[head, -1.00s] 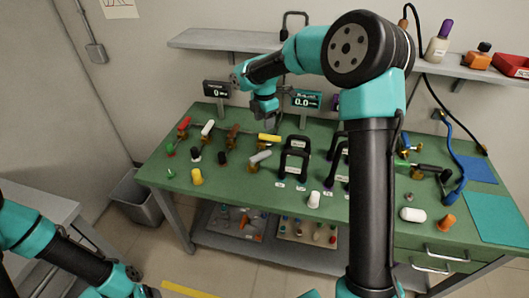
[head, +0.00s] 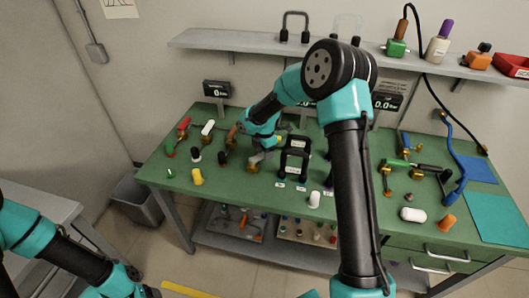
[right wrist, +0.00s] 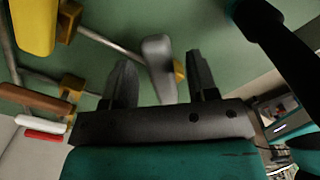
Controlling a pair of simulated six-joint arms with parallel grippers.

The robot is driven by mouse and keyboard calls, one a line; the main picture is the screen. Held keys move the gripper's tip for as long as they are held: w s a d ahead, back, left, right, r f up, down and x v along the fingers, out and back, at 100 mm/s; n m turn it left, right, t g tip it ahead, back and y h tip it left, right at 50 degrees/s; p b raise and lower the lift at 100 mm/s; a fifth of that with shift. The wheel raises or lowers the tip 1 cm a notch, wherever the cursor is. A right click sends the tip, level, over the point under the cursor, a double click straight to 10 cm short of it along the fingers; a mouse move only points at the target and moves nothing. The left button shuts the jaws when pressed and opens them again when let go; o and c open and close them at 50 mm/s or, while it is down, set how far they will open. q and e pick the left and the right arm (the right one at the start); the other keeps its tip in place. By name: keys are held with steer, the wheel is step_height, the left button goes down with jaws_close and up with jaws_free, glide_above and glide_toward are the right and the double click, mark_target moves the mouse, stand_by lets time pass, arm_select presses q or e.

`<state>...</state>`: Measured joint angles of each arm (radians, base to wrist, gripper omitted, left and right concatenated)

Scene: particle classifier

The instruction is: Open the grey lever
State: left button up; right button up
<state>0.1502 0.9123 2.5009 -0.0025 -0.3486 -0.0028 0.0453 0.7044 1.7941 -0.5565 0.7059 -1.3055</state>
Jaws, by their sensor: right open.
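The grey lever (head: 255,158) is on the green bench, left of the black handles, partly covered by my right gripper (head: 262,147) in the head view. In the right wrist view, the lever's grey handle (right wrist: 158,62) lies between the two open fingers of my right gripper (right wrist: 162,76). A metal rod runs from the handle to a brass fitting at the upper left. I cannot tell whether a finger touches the handle.
A yellow handle (right wrist: 35,25) and a brown handle (right wrist: 38,98) are close on the left in the right wrist view. Black upright handles (head: 296,158) stand right of the grey lever. A yellow knob (head: 197,177) and white knob (head: 314,199) are near the bench's front edge.

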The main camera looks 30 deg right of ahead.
steer(key=shift+f, duration=0.25)
jaws_close()
stand_by(0.4)
